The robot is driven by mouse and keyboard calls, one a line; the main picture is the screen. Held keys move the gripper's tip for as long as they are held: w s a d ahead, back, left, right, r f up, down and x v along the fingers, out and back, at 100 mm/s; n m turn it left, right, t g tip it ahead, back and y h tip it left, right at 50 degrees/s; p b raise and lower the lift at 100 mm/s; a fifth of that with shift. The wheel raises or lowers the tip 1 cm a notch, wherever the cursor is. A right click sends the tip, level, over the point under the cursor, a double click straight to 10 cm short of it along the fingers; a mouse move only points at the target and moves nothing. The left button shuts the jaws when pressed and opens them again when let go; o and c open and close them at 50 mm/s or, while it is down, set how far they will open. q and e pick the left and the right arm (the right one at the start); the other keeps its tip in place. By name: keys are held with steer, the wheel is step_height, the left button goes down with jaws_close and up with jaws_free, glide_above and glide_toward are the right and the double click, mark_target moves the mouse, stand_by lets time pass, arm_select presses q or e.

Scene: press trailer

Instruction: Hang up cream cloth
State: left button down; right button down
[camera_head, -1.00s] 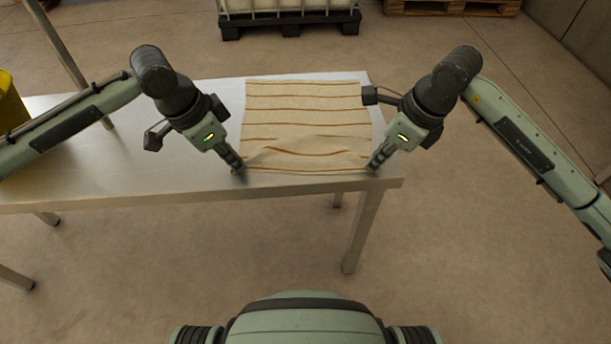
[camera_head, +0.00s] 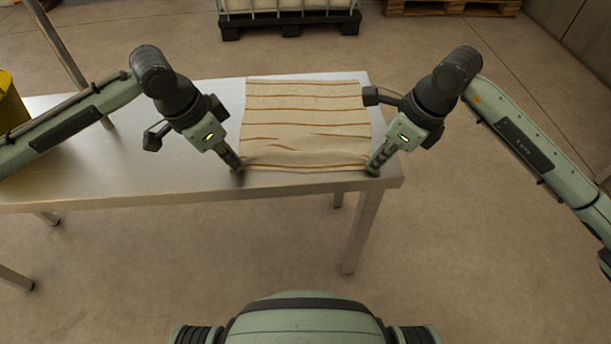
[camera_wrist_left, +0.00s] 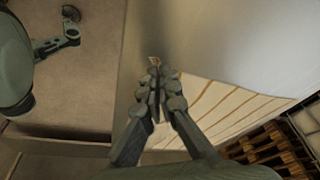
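The cream cloth (camera_head: 305,115) with brown stripes lies on the metal table, mostly flat, with low wrinkles along its near part. It also shows in the left wrist view (camera_wrist_left: 215,105). My left gripper (camera_head: 239,170) is at the cloth's near left corner. In the left wrist view its fingers (camera_wrist_left: 156,78) are closed together, with a small bit of cloth at the tips. My right gripper (camera_head: 372,171) is at the near right corner, its fingers together on the cloth edge. The exact pinch there is too small to see clearly.
The metal table (camera_head: 130,180) is bare to the left of the cloth; its near edge lies just in front of both grippers. A yellow container (camera_head: 10,105) stands at the far left. A black pallet (camera_head: 290,25) with a white tank and a wooden pallet (camera_head: 450,7) stand behind.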

arm_select(q)
steer(key=shift+s, duration=0.1)
arm_select(e)
steer(key=shift+s+f, duration=0.1)
stand_by(0.5)
